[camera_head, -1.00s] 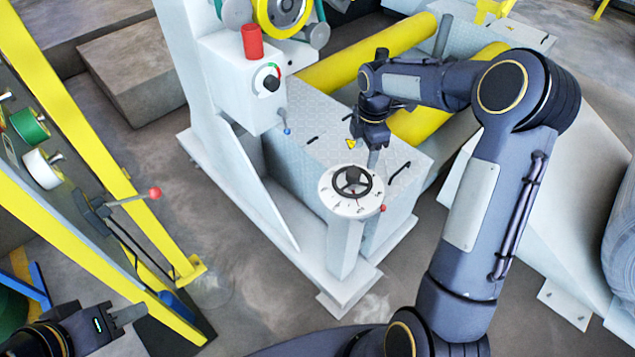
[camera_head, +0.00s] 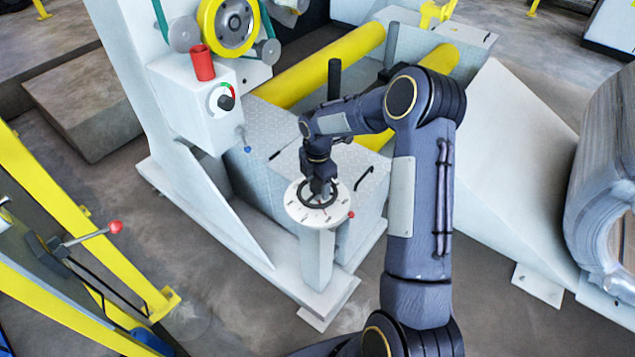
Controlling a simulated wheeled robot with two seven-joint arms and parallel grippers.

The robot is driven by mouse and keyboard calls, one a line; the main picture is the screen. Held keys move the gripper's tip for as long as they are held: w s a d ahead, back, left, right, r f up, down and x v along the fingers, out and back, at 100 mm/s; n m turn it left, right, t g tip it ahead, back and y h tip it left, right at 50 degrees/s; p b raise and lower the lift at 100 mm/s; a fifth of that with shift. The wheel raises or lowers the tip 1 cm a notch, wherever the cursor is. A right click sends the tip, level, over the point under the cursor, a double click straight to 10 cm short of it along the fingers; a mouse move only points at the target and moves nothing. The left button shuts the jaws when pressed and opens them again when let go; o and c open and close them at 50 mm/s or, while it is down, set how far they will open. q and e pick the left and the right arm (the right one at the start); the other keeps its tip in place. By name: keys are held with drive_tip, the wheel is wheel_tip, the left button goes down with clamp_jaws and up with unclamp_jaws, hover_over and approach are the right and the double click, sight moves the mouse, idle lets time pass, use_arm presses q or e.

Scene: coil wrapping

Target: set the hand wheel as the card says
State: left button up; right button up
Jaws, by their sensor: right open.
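The hand wheel (camera_head: 305,197) is a dark ring on a round white dial (camera_head: 298,215) with small dark marks, on top of a pale post (camera_head: 318,260). A small red knob (camera_head: 351,214) shows at the dial's right edge. My right gripper (camera_head: 319,194) points down over the wheel's middle, its fingers open and close to the hub. It covers part of the wheel, and I cannot tell whether it touches it. The dial marks are too small to read. I cannot make out a card. My left gripper is out of view.
A white box (camera_head: 192,110) with a red cup-like cylinder (camera_head: 202,63) and a small gauge (camera_head: 221,100) stands behind left. A yellow frame with a red-tipped lever (camera_head: 115,227) is at left. A large coil (camera_head: 612,170) is at far right. Yellow rollers (camera_head: 330,65) lie behind.

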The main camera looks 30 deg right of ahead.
drive_tip(key=shift+c, duration=0.5)
drive_tip(key=c, duration=0.9)
drive_tip(key=shift+m, duration=0.4)
